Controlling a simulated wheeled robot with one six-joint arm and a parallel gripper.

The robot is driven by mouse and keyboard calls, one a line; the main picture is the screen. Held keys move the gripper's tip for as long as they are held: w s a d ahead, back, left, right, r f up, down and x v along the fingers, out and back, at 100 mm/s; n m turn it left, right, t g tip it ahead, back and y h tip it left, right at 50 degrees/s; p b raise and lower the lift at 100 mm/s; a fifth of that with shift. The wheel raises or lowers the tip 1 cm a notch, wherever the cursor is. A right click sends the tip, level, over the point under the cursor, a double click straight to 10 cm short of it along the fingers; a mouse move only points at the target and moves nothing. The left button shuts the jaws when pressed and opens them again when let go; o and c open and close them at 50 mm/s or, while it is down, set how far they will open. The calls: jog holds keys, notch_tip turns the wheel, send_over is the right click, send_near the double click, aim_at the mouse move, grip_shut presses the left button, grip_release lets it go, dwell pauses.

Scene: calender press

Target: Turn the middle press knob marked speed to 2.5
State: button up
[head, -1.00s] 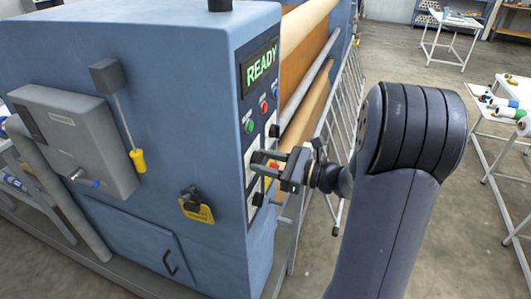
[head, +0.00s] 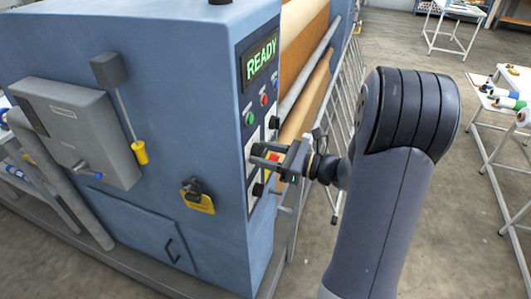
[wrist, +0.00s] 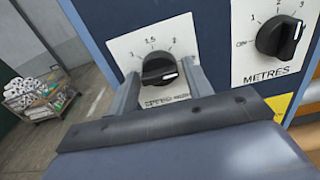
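The speed knob (wrist: 158,71) is black with a white pointer mark, on a white plate (wrist: 125,46) lettered SPEED. Its pointer points right, below the 2. The numbers 1, 1.5 and 2 show; the scale beyond 2 is hidden behind a finger. My gripper (wrist: 160,83) is open, with one finger on each side of the knob. A narrow gap seems to show beside each finger; contact is unclear. In the head view my gripper (head: 254,155) is at the control panel (head: 240,95) and hides much of the speed knob.
A METRES knob (wrist: 280,37) is right of the speed knob in the wrist view. The head view shows a READY display (head: 262,60), green (head: 249,118) and red (head: 264,99) buttons, and a red-on-yellow button (head: 273,158) behind my gripper. A lower black knob (head: 258,190) is below.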

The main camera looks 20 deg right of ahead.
jog(key=shift+o, duration=1)
jog(key=shift+d, duration=0.1)
jog(key=b+v, duration=0.2)
jog(key=v, duration=0.8)
jog(key=shift+s+d, duration=0.2)
jog(key=shift+d, duration=0.05)
jog(key=shift+a, duration=0.1)
jog(key=p+x, duration=0.2)
jog(key=x, duration=0.8)
jog(key=shift+w+a, duration=0.25)
